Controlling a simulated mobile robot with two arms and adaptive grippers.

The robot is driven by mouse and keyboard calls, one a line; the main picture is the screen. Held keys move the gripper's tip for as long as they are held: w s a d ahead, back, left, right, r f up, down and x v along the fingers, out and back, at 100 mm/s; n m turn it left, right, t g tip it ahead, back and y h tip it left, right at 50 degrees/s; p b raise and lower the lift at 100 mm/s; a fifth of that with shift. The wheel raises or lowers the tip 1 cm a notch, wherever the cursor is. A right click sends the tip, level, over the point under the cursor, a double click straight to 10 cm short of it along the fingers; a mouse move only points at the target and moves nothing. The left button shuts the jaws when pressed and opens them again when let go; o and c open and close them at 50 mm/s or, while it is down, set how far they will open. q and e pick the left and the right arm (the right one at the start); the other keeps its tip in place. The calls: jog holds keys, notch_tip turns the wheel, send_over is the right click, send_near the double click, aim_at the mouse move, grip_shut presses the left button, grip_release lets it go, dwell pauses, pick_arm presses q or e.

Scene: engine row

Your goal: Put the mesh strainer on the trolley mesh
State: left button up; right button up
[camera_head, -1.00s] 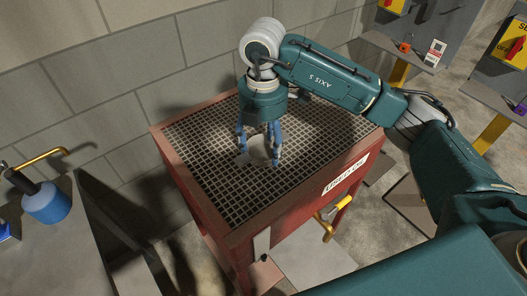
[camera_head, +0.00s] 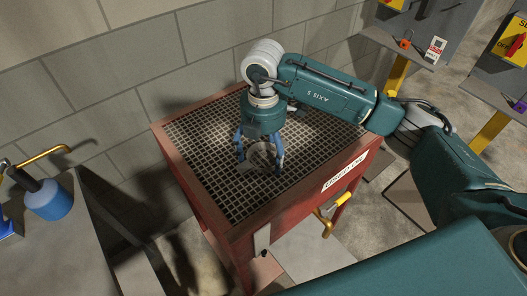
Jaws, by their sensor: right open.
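The mesh strainer (camera_head: 261,158) is a small, pale round thing low between the fingers of my right gripper (camera_head: 260,168). It appears to rest on the dark mesh top (camera_head: 217,192) of the red trolley, though contact is hard to tell. My right gripper points down over the mesh with its blue fingers spread on both sides of the strainer. The gripper is open. The fingers and wrist hide part of the strainer. My left gripper is not in view.
The red trolley (camera_head: 215,226) stands against a block wall (camera_head: 120,60), with a yellow handle (camera_head: 341,201) at its front. A grey bench (camera_head: 75,240) with a blue canister (camera_head: 48,200) is at the left. Most of the mesh is free.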

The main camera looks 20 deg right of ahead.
aim_at(263, 161)
jog(key=shift+r, duration=0.1)
jog(key=shift+r, duration=0.2)
notch_tip(263, 161, up, 12)
jog(key=b, duration=0.3)
jog(key=shift+f, duration=0.15)
